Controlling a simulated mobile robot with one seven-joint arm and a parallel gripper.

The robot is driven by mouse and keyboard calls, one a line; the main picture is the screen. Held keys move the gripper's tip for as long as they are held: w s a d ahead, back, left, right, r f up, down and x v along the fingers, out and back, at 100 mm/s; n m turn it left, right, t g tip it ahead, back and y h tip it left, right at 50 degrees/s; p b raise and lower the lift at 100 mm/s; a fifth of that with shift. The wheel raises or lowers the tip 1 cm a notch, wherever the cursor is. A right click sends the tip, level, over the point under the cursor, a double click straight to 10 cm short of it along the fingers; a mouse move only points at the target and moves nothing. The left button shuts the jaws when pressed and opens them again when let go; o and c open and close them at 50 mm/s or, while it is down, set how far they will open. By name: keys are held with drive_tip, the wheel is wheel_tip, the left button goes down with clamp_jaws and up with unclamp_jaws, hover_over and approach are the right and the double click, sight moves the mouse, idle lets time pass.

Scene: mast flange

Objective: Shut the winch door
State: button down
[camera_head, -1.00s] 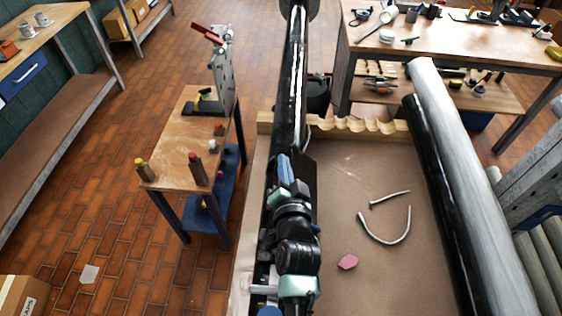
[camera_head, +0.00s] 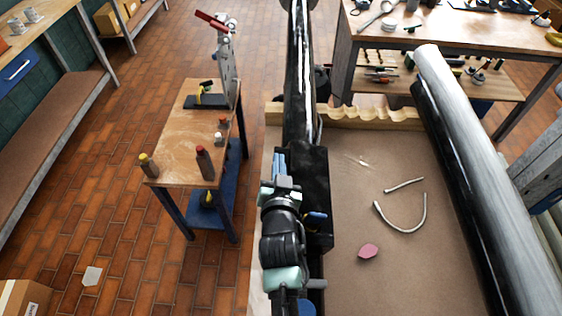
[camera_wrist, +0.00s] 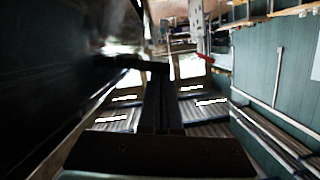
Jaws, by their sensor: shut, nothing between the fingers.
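The black mast (camera_head: 301,75) runs lengthwise down the middle of the head view. A dark, flat panel (camera_head: 318,172) stands out on its right side, beside my wrist; it looks like the winch door, but my arm hides part of it and I cannot tell its angle. A small blue part (camera_head: 316,217) shows at the panel's lower area. My gripper (camera_head: 279,165) is along the mast's left side, left of the panel. In the wrist view, its dark fingers (camera_wrist: 163,75) are together and empty. A dark, blurred surface (camera_wrist: 50,80) fills the left there, close to the fingers; contact cannot be told.
A wooden-topped side table (camera_head: 185,150) with bottles and a clamp-like tool stands left of the mast. A notched wooden support (camera_head: 350,117) crosses under the mast. A pink piece (camera_head: 368,251) and bent tube (camera_head: 405,230) lie right. A large dark cylinder (camera_head: 470,170) lies farther right.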

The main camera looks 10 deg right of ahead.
drive_tip(key=shift+w+a+f+n+h+b, duration=0.15)
drive_tip(key=shift+a+f+n+b, duration=0.35)
drive_tip(key=shift+b, duration=0.35)
drive_tip(key=shift+w+a+f+n+h+b, duration=0.1)
drive_tip(key=shift+a+f+n+b, duration=0.15)
drive_tip(key=shift+f+b, duration=0.45)
drive_tip(key=shift+w+a+f+n+h+b, duration=0.15)
drive_tip(key=shift+a+f+n+b, duration=0.25)
drive_tip(key=shift+b, duration=0.6)
drive_tip(key=shift+s, duration=0.1)
